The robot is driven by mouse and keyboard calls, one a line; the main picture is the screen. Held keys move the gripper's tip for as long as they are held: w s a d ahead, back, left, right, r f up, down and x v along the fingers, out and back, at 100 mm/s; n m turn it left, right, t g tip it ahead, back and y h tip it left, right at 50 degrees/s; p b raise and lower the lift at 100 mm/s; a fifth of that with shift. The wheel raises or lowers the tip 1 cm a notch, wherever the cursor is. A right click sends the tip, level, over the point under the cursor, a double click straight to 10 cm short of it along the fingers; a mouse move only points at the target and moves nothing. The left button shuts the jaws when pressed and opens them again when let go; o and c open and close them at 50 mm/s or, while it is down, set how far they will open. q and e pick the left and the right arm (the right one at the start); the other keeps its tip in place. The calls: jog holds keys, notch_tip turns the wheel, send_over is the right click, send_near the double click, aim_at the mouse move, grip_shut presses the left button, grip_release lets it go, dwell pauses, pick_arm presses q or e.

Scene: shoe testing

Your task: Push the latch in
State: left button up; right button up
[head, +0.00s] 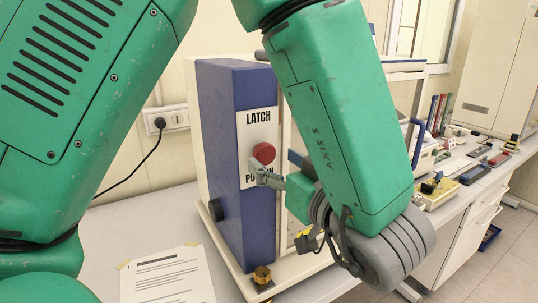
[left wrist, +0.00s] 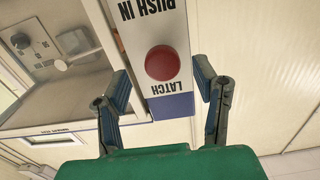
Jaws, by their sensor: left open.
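The latch (head: 263,153) is a round red knob on a white label reading LATCH, on the front of a tall blue and cream cabinet (head: 228,165). The lower words of the label are partly covered by my gripper in the head view. My left gripper (head: 275,168) is in front of the label, close to the knob, with its jaws open. In the left wrist view the red latch (left wrist: 162,63) appears between the two spread fingers (left wrist: 162,85), with the label upside down. I cannot tell whether the fingers touch the panel. My right gripper is not in view.
A printed sheet (head: 168,277) lies taped on the bench at the front left. A wall socket (head: 165,120) with a black cable is left of the cabinet. Trays and small tools (head: 440,187) crowd the bench at the right. My left arm hides part of the cabinet's right side.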

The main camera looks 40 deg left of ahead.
pick_arm(q)
jog(key=v, duration=0.8)
jog(key=shift+a, duration=0.2)
